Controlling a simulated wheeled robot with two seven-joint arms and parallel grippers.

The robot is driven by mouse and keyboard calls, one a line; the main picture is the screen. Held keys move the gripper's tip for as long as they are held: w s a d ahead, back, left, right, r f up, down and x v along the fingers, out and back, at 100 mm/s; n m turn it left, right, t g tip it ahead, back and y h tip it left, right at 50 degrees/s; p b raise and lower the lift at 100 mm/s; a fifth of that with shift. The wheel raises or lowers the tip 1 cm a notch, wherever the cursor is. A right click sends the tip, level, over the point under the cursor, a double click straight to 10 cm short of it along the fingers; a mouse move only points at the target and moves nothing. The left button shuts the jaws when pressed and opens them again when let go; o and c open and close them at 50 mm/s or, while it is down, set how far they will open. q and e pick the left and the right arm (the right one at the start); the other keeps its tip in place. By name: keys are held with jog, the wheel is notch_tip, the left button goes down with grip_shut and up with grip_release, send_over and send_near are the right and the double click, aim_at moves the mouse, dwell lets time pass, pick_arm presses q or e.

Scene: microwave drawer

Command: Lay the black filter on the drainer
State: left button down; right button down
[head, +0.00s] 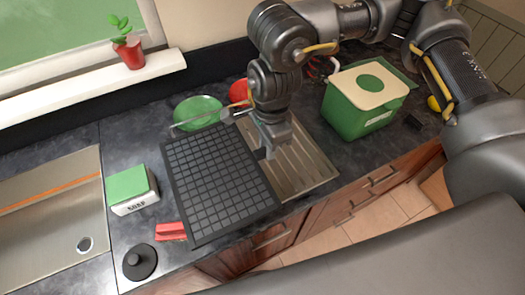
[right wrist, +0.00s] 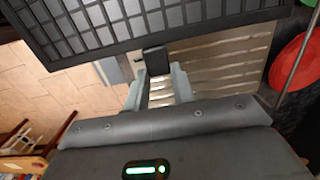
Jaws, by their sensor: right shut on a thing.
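The black filter (head: 215,180) is a flat dark panel with a square grid. In the head view it lies left of the ribbed metal drainer (head: 305,165), its right part overlapping the drainer's left side. In the right wrist view the filter (right wrist: 130,22) spans the top, with the drainer's slats (right wrist: 225,60) beyond and below it. My right gripper (head: 267,150) is shut on the small dark tab at the filter's edge, and the right wrist view shows this tab between the fingers (right wrist: 157,82). Whether the filter touches the surface below is unclear. My left gripper is not in view.
A green bowl (head: 197,111) and a red bowl (head: 238,91) are behind the filter. A green bin (head: 360,105) stands right of the drainer. A soap box (head: 130,188), red object (head: 170,231) and black lid-like disc (head: 139,263) are at the left, beside the sink (head: 50,215).

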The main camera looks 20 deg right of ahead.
jog(key=w+d+f+p, duration=0.5)
jog(key=w+d+f, duration=0.4)
jog(key=shift+w, duration=0.2)
jog(key=shift+w+d+f, duration=0.1)
jog(key=shift+d+f, duration=0.25)
jog(key=shift+f, duration=0.15)
jog(key=shift+f+p, duration=0.75)
jog(key=shift+f, duration=0.6)
jog(key=shift+a+f, duration=0.1)
